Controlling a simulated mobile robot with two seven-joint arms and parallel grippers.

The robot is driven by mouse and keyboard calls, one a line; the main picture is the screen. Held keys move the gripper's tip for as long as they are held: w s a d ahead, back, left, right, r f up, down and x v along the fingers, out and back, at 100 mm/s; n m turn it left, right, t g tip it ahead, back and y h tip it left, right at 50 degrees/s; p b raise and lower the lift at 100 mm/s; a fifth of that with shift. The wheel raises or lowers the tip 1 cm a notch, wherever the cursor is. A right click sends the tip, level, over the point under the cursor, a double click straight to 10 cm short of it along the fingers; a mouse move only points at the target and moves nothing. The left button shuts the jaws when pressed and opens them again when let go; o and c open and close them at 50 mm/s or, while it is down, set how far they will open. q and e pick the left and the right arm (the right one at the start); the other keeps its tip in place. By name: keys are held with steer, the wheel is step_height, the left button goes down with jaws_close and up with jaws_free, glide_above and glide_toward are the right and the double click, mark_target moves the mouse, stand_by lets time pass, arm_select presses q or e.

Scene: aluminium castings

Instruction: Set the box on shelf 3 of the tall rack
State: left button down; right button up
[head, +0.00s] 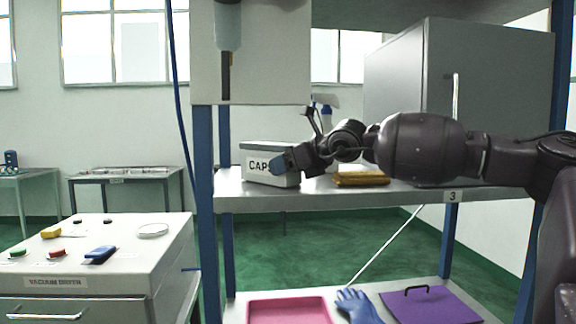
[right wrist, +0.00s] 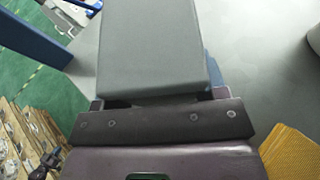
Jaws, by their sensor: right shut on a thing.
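The box (head: 262,160), grey on top with a white side lettered "CAPS", is at the left end of the shelf marked 3 (head: 325,197) of the tall rack (head: 204,215). My right gripper (head: 290,165) is shut on the box's right end. In the right wrist view the grey box (right wrist: 152,55) extends forward from the gripper (right wrist: 155,98) over the grey shelf surface (right wrist: 255,75). The box appears level; I cannot tell whether its base touches the shelf. My left gripper is not in view.
A yellow-brown stack (head: 360,178), a spray bottle (head: 327,115) and a large grey cabinet (head: 490,75) stand on the same shelf. A rack post is close left of the box. The shelf below holds a pink tray (head: 288,311), a blue glove (head: 357,306) and a purple board (head: 430,305).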

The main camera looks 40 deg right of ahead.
steer(key=shift+r, duration=0.15)
steer(key=shift+f, duration=0.3)
steer(key=o, duration=1.3)
steer(key=shift+o, duration=0.2)
steer(key=shift+r, duration=0.2)
steer(key=shift+r, duration=0.25)
steer(key=v, duration=1.1)
steer(key=shift+s+d+p, duration=0.1)
steer(key=shift+s+p, duration=0.3)
steer(key=shift+s, duration=0.05)
steer(key=shift+f, duration=0.1)
